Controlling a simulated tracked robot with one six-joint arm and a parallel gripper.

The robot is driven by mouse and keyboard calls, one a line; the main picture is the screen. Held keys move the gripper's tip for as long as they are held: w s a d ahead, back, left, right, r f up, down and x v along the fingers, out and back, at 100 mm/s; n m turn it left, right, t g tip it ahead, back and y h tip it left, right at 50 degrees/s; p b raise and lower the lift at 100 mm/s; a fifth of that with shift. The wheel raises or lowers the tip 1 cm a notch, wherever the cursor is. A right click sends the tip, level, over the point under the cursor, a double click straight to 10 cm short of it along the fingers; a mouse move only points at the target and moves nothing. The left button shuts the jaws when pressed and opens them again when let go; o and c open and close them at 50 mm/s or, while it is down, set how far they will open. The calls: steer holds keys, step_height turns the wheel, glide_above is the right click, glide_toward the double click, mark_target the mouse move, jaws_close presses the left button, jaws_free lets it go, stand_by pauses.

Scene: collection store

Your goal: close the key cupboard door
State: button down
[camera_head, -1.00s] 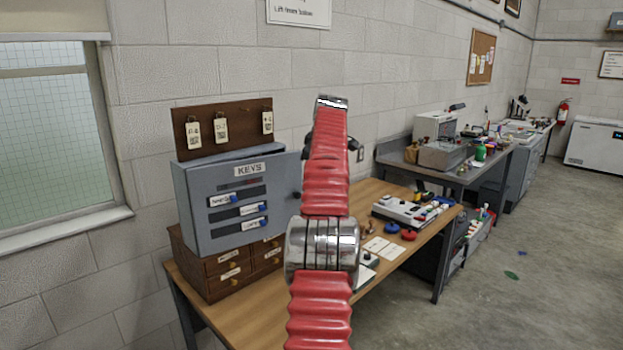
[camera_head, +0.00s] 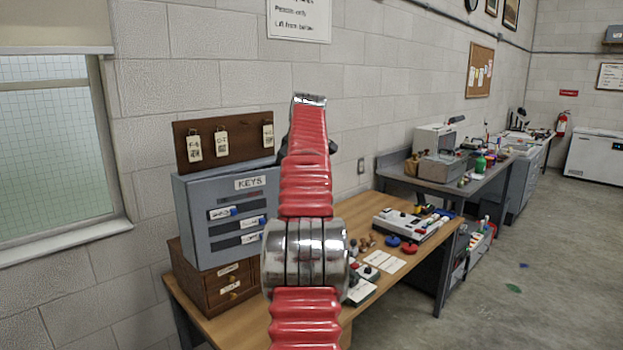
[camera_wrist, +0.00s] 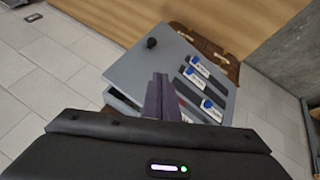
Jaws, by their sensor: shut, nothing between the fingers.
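The grey key cupboard (camera_head: 196,235), labelled KEYS, stands on a wooden drawer unit against the wall. Its door front (camera_head: 235,200) carries dark slots with white labels and blue tags. My red arm hides its right part in the head view. In the wrist view the door (camera_wrist: 168,62) shows a black knob (camera_wrist: 152,43), and a gap along its lower-left edge suggests it is ajar. My gripper (camera_wrist: 161,78) is shut and empty, its fingertips over the door face in that view. I cannot tell whether they touch it.
The drawer unit (camera_head: 205,290) stands on a wooden table (camera_head: 225,325). A brown board with hanging tags (camera_head: 225,135) is behind the cupboard. A white device (camera_head: 405,222), red and blue round items and cards lie to the right. The floor at right is mostly clear.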

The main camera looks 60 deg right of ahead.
steer(key=w+a+y, duration=0.1)
steer(key=w+a, duration=0.3)
steer(key=a, duration=0.6)
steer(key=w+a+r, duration=0.1)
steer(key=w+a, duration=0.2)
steer(key=a, duration=0.7)
steer(key=w+a+y, duration=0.1)
steer(key=w+a, duration=0.3)
steer(key=a, duration=0.5)
steer(key=s+a+f+t+y, duration=0.1)
steer(key=s+a+f, duration=0.1)
steer(key=a, duration=0.8)
steer(key=s+a+f, duration=0.2)
steer(key=a+f, duration=0.1)
steer(key=a, duration=0.8)
steer(key=s+a+f+n+y, duration=0.1)
steer(key=s+a+f+y, duration=0.1)
steer(key=s+a+f, duration=1.3)
steer(key=s+a, duration=0.1)
steer(key=a, duration=0.1)
steer(key=shift+a, duration=0.3)
steer(key=shift+s+f, duration=0.1)
